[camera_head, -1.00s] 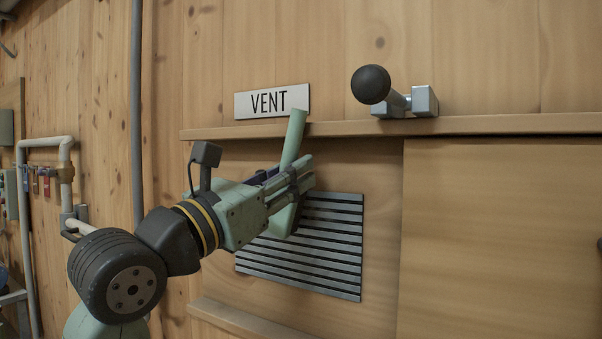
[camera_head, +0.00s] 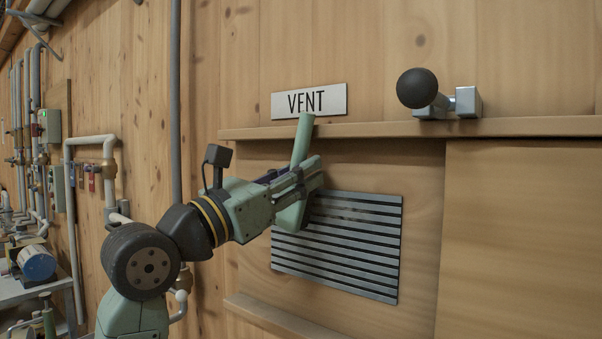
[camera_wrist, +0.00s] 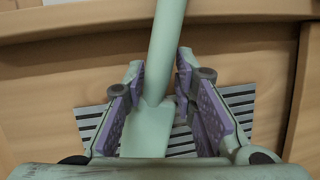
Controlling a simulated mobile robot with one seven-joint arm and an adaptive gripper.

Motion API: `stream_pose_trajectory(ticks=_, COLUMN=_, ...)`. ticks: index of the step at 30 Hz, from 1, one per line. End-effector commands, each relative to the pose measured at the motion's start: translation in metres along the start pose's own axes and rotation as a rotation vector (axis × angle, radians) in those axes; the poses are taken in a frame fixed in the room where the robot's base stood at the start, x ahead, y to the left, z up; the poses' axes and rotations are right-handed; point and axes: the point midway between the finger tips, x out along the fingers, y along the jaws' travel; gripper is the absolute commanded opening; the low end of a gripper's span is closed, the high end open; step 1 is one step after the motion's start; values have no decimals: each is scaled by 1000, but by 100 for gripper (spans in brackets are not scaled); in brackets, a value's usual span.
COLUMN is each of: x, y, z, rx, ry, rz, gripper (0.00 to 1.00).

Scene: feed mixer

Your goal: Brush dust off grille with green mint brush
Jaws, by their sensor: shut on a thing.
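The green mint brush (camera_head: 303,140) is in my gripper (camera_head: 305,180). Its handle points up and leans slightly right, and its wider head hangs below the fingers. In the wrist view my gripper (camera_wrist: 163,95) has a purple-padded finger on each side of the brush (camera_wrist: 160,88). The grille (camera_head: 350,245) is a grey slatted panel on the wooden wall, below the VENT sign. The brush head overlaps the grille's upper left part in the head view; I cannot tell whether it touches. The bristles are hidden. Slats of the grille (camera_wrist: 238,100) show on both sides in the wrist view.
The VENT sign (camera_head: 309,101) is above a wooden ledge (camera_head: 400,130). A black-knobbed lever (camera_head: 418,88) sticks out above the ledge at right. A wooden panel (camera_head: 520,240) stands right of the grille. Pipes (camera_head: 85,150) and a bench with equipment are at left.

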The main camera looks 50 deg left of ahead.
Motion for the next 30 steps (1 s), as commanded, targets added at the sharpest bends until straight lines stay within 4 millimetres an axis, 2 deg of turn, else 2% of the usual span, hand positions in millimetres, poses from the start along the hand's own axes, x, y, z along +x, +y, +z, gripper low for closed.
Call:
stream_pose_trajectory(ticks=9, x=5, y=-28, z=1, rx=3, ry=0, rz=-4, gripper=0)
stream_pose_trajectory(ticks=19, x=8, y=-42, z=1, rx=3, ry=1, rz=-4, gripper=0)
stream_pose_trajectory(ticks=30, x=14, y=-72, z=3, rx=3, ry=0, rz=-3, gripper=0)
